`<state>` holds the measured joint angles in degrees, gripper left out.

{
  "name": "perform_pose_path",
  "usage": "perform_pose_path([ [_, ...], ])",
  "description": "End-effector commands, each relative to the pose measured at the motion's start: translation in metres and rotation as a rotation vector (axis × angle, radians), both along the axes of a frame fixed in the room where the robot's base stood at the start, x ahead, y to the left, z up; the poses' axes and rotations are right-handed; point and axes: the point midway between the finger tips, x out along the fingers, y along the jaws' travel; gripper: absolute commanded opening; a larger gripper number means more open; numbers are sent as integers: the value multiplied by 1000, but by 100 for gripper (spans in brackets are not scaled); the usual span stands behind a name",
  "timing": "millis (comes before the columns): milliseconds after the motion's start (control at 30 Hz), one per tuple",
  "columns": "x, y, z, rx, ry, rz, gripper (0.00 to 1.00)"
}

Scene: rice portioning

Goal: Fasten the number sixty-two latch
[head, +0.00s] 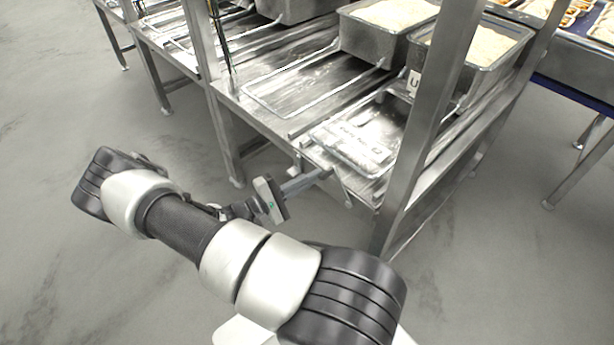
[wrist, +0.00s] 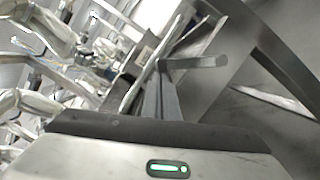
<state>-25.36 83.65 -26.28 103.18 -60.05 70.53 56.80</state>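No latch with a readable number sixty-two shows in either view. A short grey bar (wrist: 200,62), possibly a latch handle, lies across the view just at my fingertips in the wrist view. I cannot tell whether the fingers touch it. My gripper (head: 322,174) is at the front edge of the steel table (head: 290,150), near its front right corner, pointing right. In the wrist view its fingers (wrist: 161,72) lie close together and look shut, with nothing clearly held between them.
Rice-filled steel tubs (head: 375,50) stand farther back. An upright steel post (head: 430,120) rises to the right of my gripper. The floor (head: 60,250) to the left is clear.

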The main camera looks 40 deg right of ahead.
Motion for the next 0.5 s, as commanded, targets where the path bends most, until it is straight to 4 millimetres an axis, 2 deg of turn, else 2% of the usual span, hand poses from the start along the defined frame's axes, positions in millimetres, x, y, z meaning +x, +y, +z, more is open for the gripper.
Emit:
perform_pose_path([
  [33, -4, 0, 10, 2, -43, 2, 0],
  [133, -12, -1, 18, 9, -137, 1, 0],
  [500, -44, -3, 38, 35, -459, 2, 0],
])
